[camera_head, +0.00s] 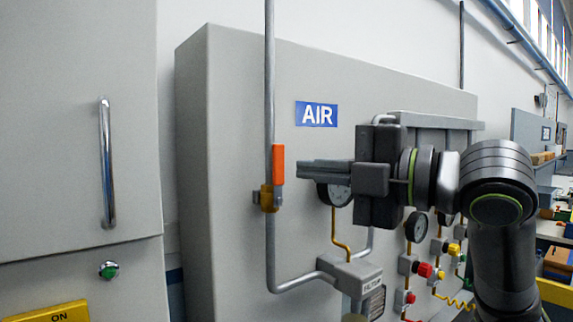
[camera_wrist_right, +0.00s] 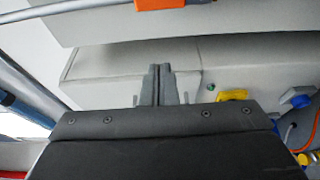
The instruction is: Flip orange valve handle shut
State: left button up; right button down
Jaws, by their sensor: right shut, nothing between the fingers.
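The orange valve handle (camera_head: 278,165) stands upright, in line with the grey vertical pipe (camera_head: 269,90), above a brass valve body (camera_head: 267,198). My right gripper (camera_head: 302,169) is shut and empty, its fingertips pointing left, just right of the handle in the head view. I cannot tell whether they touch it there. In the right wrist view the shut fingers (camera_wrist_right: 160,70) show in the middle, and part of the orange handle (camera_wrist_right: 160,4) shows at the top edge, apart from the fingertips. My left gripper is not in view.
A grey panel with a blue AIR sign (camera_head: 317,114) stands behind the pipe. A gauge (camera_head: 336,193) is partly hidden by my right gripper. A filter block (camera_head: 352,277) and several coloured knobs sit lower right. A cabinet with a chrome handle (camera_head: 106,162) stands at left.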

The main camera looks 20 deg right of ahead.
aim_at(279, 164)
jog(key=w+a+p, duration=0.1)
jog(key=w+p, duration=0.1)
jog(key=w, duration=0.1)
jog(key=w+a+p, duration=0.1)
jog(key=w+p, duration=0.1)
jog(key=w+a+p, duration=0.1)
jog(key=w+p, duration=0.1)
jog(key=w, duration=0.1)
jog(key=shift+w+a+r, duration=0.1)
jog(key=shift+w+a, duration=0.2)
jog(key=shift+a, duration=0.05)
jog(key=shift+w+d, duration=0.1)
jog(key=shift+d, duration=0.4)
jog(key=shift+a, duration=0.1)
jog(key=shift+w+a, duration=0.1)
